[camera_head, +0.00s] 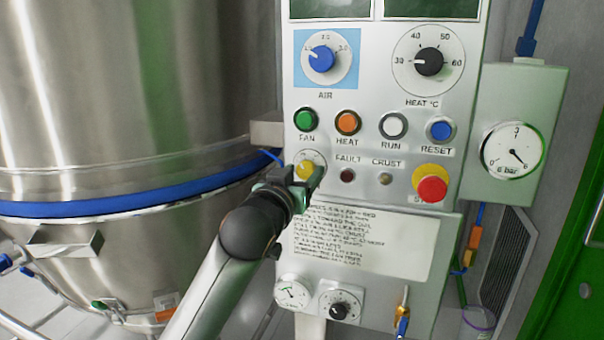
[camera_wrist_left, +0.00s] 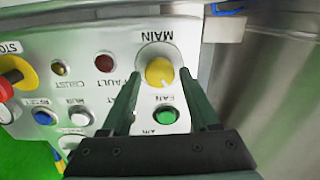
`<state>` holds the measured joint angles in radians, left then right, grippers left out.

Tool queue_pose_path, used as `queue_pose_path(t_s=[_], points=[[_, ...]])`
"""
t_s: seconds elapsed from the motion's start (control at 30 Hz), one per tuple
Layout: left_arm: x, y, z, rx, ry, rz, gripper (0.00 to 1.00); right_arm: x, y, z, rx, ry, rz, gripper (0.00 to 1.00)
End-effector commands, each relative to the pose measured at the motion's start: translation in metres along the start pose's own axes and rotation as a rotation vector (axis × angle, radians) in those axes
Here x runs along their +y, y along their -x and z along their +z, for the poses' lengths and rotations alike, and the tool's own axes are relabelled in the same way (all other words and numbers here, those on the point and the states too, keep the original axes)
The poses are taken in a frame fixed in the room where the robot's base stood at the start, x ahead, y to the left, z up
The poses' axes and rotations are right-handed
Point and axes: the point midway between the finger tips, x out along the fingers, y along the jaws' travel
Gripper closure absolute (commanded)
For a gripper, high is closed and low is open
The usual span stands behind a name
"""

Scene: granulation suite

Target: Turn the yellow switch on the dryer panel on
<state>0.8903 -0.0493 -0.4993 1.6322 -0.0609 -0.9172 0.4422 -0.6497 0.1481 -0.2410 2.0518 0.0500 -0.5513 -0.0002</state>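The yellow switch (camera_head: 304,168) is a round knob on a pale disc at the left of the dryer panel (camera_head: 375,195), below the green FAN button. In the left wrist view the yellow switch (camera_wrist_left: 159,72) appears upside down under the label MAIN. My left gripper (camera_head: 305,180) is at the panel and partly covers the switch in the head view. In the wrist view the left gripper (camera_wrist_left: 160,76) is open, with one finger on each side of the knob and a gap visible. Contact cannot be told. My right gripper is not in view.
The green FAN button (camera_head: 306,119) and dark FAULT lamp (camera_head: 347,175) are close to the switch. A red stop button (camera_head: 432,189) on yellow sits farther right. A large steel vessel (camera_head: 120,110) with a blue band stands left of the panel.

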Motion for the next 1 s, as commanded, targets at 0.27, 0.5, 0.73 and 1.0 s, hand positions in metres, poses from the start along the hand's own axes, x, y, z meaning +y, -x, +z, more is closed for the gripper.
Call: queue_pose_path(t_s=[0.27, 0.5, 0.73, 1.0], points=[[-0.0002, 0.0001, 0.0003, 0.0, 0.0, 0.0, 0.71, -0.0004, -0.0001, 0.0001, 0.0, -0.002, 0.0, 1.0], [-0.0003, 0.0001, 0.0004, -0.001, 0.0, -0.001, 0.98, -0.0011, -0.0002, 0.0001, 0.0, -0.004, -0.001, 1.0], [-0.0004, 0.0001, 0.0001, -0.001, -0.005, -0.001, 1.0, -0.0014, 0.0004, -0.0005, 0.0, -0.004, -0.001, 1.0], [-0.0001, -0.0001, -0.0021, -0.003, -0.084, 0.0, 1.0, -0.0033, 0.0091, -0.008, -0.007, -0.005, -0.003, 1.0]])
